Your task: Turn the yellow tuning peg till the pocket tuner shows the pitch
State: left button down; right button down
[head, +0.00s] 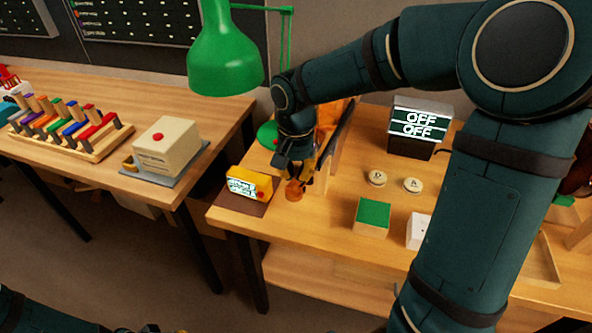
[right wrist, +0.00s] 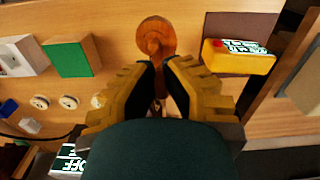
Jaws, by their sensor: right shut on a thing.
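The yellow pocket tuner (head: 249,184) stands on a brown mat at the left end of the bench, its lit screen too small to read. It also shows at the upper right of the right wrist view (right wrist: 238,60). My right gripper (head: 303,172) points down beside the violin (head: 340,132), which is mostly hidden behind my arm. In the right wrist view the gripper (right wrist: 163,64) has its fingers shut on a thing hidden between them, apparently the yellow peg. Only a sliver of my left gripper shows at the bottom edge.
Round D and A buttons (head: 376,178), a green-topped block (head: 372,216) and a white box (head: 418,231) are on the bench. A green lamp (head: 225,60) overhangs at left. A gap separates the left table (head: 85,165).

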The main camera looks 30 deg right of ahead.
aim_at(296, 169)
jog(key=c, duration=1.1)
grip_release()
jog(key=shift+o, duration=0.2)
notch_tip(296, 169, up, 12)
dwell(0.6)
